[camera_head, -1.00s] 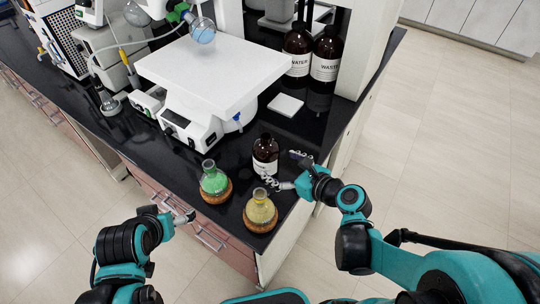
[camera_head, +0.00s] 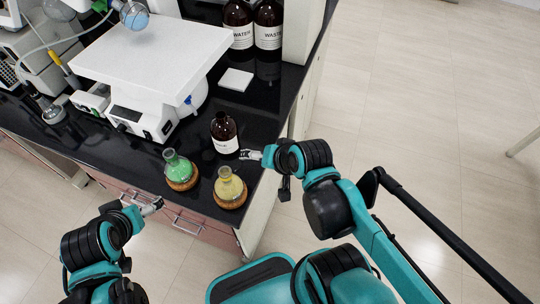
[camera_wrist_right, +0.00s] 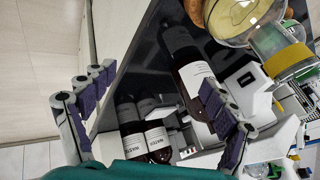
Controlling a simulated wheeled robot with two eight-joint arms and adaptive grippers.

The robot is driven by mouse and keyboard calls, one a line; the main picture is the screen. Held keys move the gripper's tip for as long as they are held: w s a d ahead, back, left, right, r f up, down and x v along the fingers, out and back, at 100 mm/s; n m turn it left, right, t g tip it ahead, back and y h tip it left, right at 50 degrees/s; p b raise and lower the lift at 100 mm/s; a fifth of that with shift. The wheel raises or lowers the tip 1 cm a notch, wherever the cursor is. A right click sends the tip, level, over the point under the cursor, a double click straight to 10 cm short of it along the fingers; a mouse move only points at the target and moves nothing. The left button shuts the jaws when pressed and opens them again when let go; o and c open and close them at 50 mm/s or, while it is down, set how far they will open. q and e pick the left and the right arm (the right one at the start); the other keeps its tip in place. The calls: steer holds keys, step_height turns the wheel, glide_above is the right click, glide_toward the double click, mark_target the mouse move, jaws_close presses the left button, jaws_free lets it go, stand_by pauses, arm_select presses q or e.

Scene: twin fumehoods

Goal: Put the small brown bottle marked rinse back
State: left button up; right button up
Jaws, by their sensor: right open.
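A small brown bottle (camera_head: 224,134) with a white label stands upright on the black bench top, behind the two flasks; its label is too small to read. My right gripper (camera_head: 250,154) is at the bottle's right side, low over the bench, and holds nothing. In the right wrist view its fingers (camera_wrist_right: 155,88) are wide apart, and the brown bottle (camera_wrist_right: 186,58) shows beyond them, nearer the right-hand finger. My left gripper (camera_head: 152,207) is off the bench's front edge by the drawers; its finger opening is unclear.
A green flask (camera_head: 178,168) and a yellow flask (camera_head: 229,186) stand on cork rings in front of the bottle. A white square pad (camera_head: 236,80) lies behind it. Large brown bottles (camera_head: 268,25) stand at the back. A white-topped instrument (camera_head: 150,52) is left.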

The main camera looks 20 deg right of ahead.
steer(key=n, duration=0.2)
steer(key=s+d+r+n+h, duration=0.1)
steer(key=n, duration=0.1)
steer(key=r+n, duration=0.1)
steer(key=n, duration=0.1)
steer(key=shift+s+d+h, duration=0.15)
steer(key=shift+d+h, duration=0.05)
steer(key=shift+h, duration=0.1)
